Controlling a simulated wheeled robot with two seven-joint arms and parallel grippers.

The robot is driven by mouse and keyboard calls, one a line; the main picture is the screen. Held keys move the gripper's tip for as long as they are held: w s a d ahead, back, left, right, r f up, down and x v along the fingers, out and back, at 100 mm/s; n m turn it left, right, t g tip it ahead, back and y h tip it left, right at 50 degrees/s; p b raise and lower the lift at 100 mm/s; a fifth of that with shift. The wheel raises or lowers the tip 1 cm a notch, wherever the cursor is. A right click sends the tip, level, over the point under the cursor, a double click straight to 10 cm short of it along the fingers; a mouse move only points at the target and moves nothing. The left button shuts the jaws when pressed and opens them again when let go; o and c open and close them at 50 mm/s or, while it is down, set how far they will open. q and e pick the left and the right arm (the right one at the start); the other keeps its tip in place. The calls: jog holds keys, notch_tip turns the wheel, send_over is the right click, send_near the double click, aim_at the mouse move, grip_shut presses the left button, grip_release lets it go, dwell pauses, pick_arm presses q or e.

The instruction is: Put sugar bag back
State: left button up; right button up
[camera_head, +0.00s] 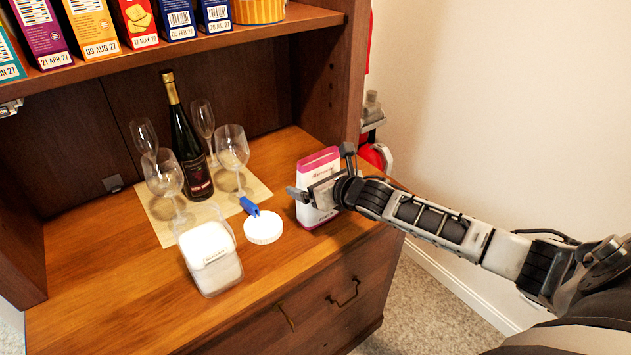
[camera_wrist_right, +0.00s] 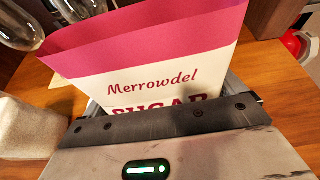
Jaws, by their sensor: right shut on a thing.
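The sugar bag (camera_head: 319,166) is white with a pink top and stands upright at the right side of the wooden counter. In the right wrist view the bag (camera_wrist_right: 155,65) shows the words "Merrowdel SUGAR" and sits between the fingers of the right gripper (camera_wrist_right: 175,110). Its lower part is hidden by the gripper. I cannot tell whether its base touches the counter. My left gripper is not in view.
A clear canister (camera_head: 210,262) with white contents, a round white lid (camera_head: 263,227) and a blue clip (camera_head: 249,206) are left of the bag. A wine bottle (camera_head: 188,145) and several glasses stand on a mat (camera_head: 162,224). Cereal boxes (camera_head: 88,27) line the shelf above.

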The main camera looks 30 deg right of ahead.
jog(key=o, duration=1)
jog(key=shift+f, duration=0.1)
